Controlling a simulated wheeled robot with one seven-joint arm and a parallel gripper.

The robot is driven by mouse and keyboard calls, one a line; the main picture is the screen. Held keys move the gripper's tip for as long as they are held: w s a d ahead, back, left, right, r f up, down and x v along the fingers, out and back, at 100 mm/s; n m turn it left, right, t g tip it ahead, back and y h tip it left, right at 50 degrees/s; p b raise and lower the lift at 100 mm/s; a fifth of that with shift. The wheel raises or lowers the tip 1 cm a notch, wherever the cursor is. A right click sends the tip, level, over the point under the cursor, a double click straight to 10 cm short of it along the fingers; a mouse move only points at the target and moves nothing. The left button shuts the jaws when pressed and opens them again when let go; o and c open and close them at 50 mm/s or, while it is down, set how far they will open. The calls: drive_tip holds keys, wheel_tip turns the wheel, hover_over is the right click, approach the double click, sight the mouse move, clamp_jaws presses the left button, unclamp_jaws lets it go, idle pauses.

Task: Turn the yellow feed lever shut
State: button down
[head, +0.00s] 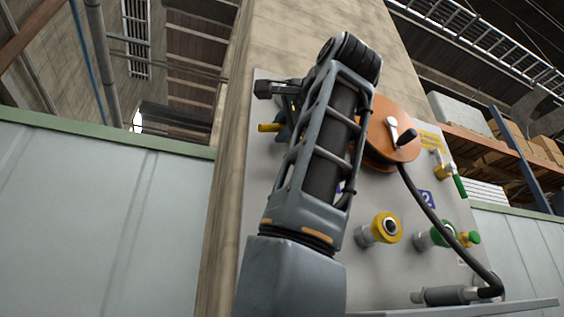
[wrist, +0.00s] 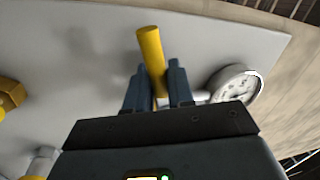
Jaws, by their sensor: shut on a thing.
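The yellow feed lever (wrist: 150,48) is a plain round bar that stands out between my fingers in the wrist view. Its yellow end also shows at the left of the panel in the head view (head: 267,128). My gripper (wrist: 158,85) is shut on the lever, with one dark finger on each side. In the head view my gripper (head: 283,126) is partly hidden behind my arm at the panel's left edge. The lever's base and pivot are hidden by my fingers and arm.
The grey panel (head: 257,205) carries an orange reel (head: 378,150) with a black hose (head: 425,205), a yellow-ringed fitting (head: 386,228) and a green one (head: 437,234). A round gauge (wrist: 243,84) sits right of the lever. A hose nozzle (head: 450,296) lies on the ledge below.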

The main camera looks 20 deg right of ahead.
drive_tip(key=shift+r+m+h+p, duration=0.35)
drive_tip(key=shift+m+p, duration=0.05)
drive_tip(key=shift+m, duration=0.75)
drive_tip(key=shift+r+m+h+p, duration=0.3)
drive_tip(key=shift+m+h+p, duration=0.05)
drive_tip(key=shift+m, duration=0.8)
drive_tip(key=c, duration=1.1)
unclamp_jaws()
drive_tip(key=shift+a, duration=0.1)
drive_tip(key=s, duration=0.2)
drive_tip(key=s+f+b, duration=0.1)
drive_tip(key=s, duration=0.2)
drive_tip(key=s+b, duration=0.1)
drive_tip(key=s, duration=0.1)
drive_tip(key=shift+s+f, duration=0.2)
drive_tip(key=shift+s, duration=0.15)
